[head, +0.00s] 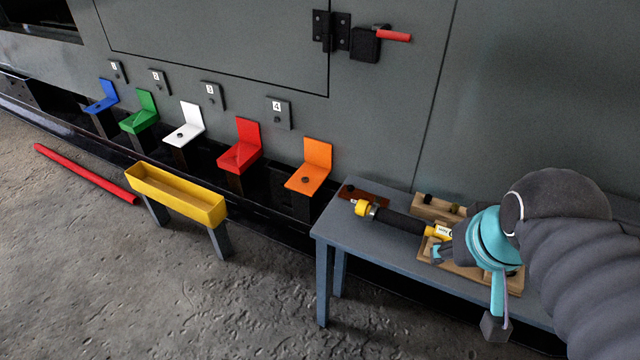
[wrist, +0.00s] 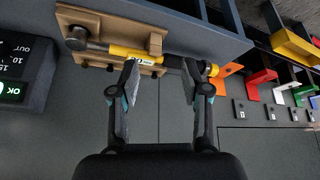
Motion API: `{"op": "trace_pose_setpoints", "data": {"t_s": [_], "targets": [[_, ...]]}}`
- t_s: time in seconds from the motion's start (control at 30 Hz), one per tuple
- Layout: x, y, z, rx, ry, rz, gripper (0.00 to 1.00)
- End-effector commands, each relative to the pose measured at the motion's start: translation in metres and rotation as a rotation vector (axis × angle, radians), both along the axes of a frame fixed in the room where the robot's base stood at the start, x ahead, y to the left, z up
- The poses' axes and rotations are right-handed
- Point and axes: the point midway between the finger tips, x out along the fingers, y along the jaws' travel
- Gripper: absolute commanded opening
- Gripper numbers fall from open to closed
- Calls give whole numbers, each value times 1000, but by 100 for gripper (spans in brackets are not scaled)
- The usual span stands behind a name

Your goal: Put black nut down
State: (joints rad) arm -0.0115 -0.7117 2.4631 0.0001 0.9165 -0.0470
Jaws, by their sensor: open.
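Small dark round spots, which could be black nuts or holes, show on the orange seat (head: 318,155), the white seat (head: 194,115) and the other coloured seats; I cannot tell which. My gripper (head: 440,250) is at the table on the right, beside a yellow and black tool (head: 398,221). In the wrist view, my gripper (wrist: 160,78) has its two fingers spread apart, with nothing seen held between them. The tool (wrist: 144,56) lies behind the fingertips, and its far part is partly hidden by the right finger. No nut is clearly seen at the fingertips.
The grey-blue table (head: 335,232) carries wooden holders (head: 430,207) and a brown plate (head: 352,191). A yellow trough (head: 178,197) stands left on legs. A red bar (head: 85,173) lies on the floor. The grey cabinet wall (head: 385,120) with a red-handled latch (head: 392,36) rises behind.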

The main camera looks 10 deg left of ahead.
Motion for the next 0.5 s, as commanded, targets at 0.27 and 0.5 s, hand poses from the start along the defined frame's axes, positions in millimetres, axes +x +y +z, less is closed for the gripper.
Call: {"op": "trace_pose_setpoints", "data": {"t_s": [0.27, 0.5], "targets": [[69, 26, 39, -122, 113, 338, 47], [142, 63, 56, -227, 212, 703, 47]]}}
